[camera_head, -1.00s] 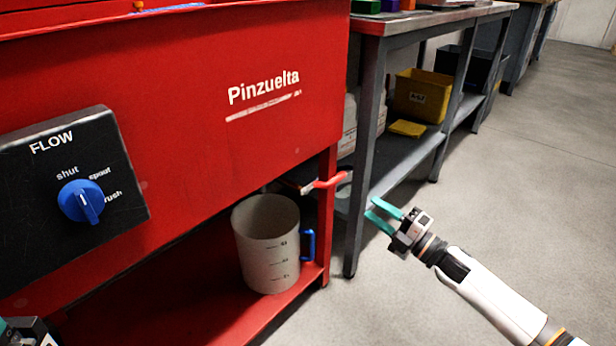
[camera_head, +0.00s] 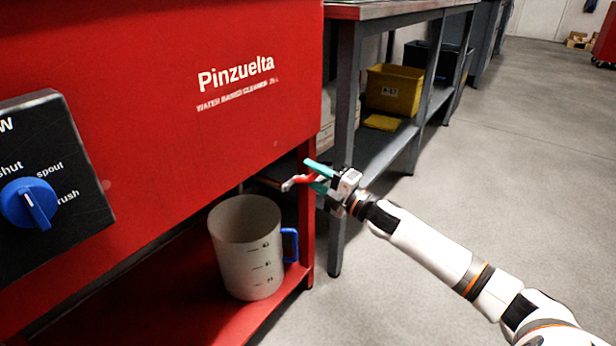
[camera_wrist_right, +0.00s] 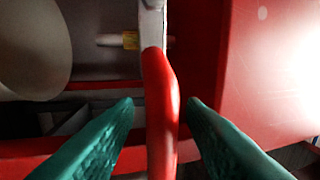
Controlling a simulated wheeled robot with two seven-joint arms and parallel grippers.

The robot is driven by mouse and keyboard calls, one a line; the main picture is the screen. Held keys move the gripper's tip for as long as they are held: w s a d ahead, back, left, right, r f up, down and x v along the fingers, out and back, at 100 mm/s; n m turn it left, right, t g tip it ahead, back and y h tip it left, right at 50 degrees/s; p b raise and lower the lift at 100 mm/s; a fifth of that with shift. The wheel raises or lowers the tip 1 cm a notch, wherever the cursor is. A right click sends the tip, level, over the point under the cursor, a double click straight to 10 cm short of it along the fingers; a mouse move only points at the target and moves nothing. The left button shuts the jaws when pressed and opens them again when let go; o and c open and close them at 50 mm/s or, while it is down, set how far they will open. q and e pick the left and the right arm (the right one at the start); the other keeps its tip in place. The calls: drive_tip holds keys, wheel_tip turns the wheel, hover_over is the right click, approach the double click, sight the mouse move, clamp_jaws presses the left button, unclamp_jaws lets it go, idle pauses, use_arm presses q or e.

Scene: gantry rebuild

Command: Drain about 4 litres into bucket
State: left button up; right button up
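The bucket (camera_head: 247,255) is a pale jug with level marks and a blue handle. It stands upright on the red lower shelf, and what is inside does not show. My right gripper (camera_head: 311,175) is at the red lever (camera_head: 296,182) under the tank's right end. In the right wrist view, the lever (camera_wrist_right: 160,110) lies between its teal fingers, with a gap on both sides. My left gripper is out of view.
The red tank (camera_head: 190,130) fills the left. A grey workbench (camera_head: 345,100) stands close behind the lever, with a yellow bin (camera_head: 394,90) on its lower shelf. The floor (camera_head: 500,170) to the right is clear.

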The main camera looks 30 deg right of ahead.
drive_tip(key=shift+x, duration=0.75)
clamp_jaws()
